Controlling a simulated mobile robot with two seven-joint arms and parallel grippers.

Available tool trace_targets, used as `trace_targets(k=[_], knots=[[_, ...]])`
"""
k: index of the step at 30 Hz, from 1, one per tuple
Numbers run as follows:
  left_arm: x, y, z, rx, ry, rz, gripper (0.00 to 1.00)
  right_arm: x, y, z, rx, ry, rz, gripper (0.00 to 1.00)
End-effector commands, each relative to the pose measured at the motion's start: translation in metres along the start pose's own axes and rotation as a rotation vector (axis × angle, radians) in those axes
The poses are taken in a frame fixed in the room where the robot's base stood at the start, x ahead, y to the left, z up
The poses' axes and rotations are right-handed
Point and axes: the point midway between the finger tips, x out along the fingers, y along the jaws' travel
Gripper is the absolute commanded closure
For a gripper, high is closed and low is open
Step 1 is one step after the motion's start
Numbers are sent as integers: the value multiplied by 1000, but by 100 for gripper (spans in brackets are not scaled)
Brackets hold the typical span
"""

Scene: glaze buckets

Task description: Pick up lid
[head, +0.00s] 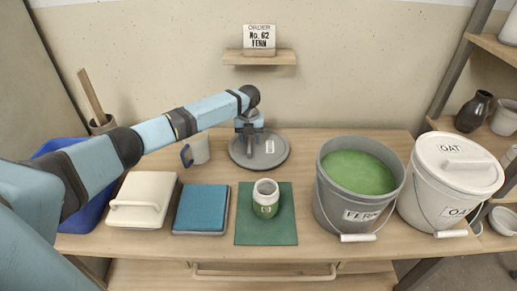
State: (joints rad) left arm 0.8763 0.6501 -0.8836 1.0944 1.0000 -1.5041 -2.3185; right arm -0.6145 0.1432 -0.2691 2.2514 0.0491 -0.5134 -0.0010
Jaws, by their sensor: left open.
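A round grey lid (275,160) lies flat on the wooden table, behind the green mat and left of the open bucket. A small white label shows on its top. My left gripper (249,143) points down over the lid's left-centre part and is open. It hides part of the lid's top, so I cannot tell whether its fingers are around a handle or touch the lid. The grey bucket (330,205), labelled FERN, stands open at the right with green glaze (358,172) in it. My right gripper is not in view.
A white OAT bucket (425,205) with its lid on stands far right. A green mat (267,232) carries a small jar (266,198). A blue pad (202,208), a cream handled block (142,198), a mug (199,149) and a blue bin (92,212) are at left. An order card (259,37) reads No. 62 FERN.

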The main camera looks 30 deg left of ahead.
Motion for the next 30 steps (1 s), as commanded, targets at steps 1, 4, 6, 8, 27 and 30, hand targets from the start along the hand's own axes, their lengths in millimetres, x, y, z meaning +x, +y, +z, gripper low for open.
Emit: trace_targets(k=[1, 4, 6, 8, 27, 30], knots=[[0, 0, 0, 0, 0, 0, 56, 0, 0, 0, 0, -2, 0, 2], [1, 0, 0, 0, 1, 0, 56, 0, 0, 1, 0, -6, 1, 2], [2, 0, 0, 0, 1, 0, 56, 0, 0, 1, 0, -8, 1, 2], [3, 0, 0, 0, 1, 0, 56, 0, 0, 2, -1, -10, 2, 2], [5, 0, 0, 0, 0, 0, 100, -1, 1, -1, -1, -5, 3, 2], [4, 0, 0, 0, 0, 0, 100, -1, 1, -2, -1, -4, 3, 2]])
